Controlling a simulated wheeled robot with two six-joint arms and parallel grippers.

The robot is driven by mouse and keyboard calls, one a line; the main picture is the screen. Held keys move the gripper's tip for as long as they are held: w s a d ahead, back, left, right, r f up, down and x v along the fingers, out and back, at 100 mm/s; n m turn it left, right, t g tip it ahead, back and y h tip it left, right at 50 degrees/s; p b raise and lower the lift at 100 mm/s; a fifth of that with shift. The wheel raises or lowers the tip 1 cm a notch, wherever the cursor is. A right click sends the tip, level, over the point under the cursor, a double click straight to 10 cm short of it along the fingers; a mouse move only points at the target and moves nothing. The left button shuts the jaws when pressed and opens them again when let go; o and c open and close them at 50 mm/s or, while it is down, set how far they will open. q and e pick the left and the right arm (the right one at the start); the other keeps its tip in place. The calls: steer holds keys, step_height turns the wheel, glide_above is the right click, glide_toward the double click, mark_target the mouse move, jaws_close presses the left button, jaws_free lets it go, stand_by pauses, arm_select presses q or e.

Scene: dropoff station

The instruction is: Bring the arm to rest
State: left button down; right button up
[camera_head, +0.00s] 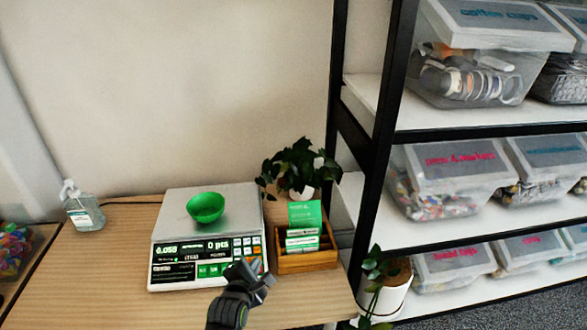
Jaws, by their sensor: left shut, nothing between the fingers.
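My left gripper (257,279) is in the lower middle of the head view, in front of the lower right corner of a white counting scale. It is shut and holds nothing. It hides part of the scale's keypad edge. My right gripper is not in view.
The scale (173,224) stands on a wooden table (110,290) with a green bowl (205,207) on its plate. A wooden card box (308,262) and a plant (300,165) are to its right. A sanitizer bottle (83,210) stands left. Shelves with bins (455,180) fill the right.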

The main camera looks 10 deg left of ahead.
arm_select(q)
steer(key=s+a+f+m+g+y, duration=0.1)
steer(key=s+a+f+m+g, duration=0.1)
steer(key=s+a+m, duration=0.4)
steer(key=s+a+f+m+g+y, duration=0.15)
steer(key=s+m, duration=0.25)
steer(key=s, duration=0.5)
steer(key=s+a+r+m+g, duration=0.2)
steer(key=s+a+m+g, duration=0.1)
steer(key=s+m, duration=0.55)
steer(key=s+a+r+m+g, duration=0.25)
steer(key=s+m, duration=0.25)
steer(key=s, duration=0.7)
step_height(320, 180, down, 26)
steer(key=a+g, duration=0.2)
steer(key=s+d+f+g, duration=0.1)
steer(key=s+d+f, duration=0.1)
steer(key=s+f, duration=1.2)
steer(key=shift+s+f+h, duration=0.3)
steer(key=shift+f+h, duration=0.05)
steer(key=shift+f, duration=0.4)
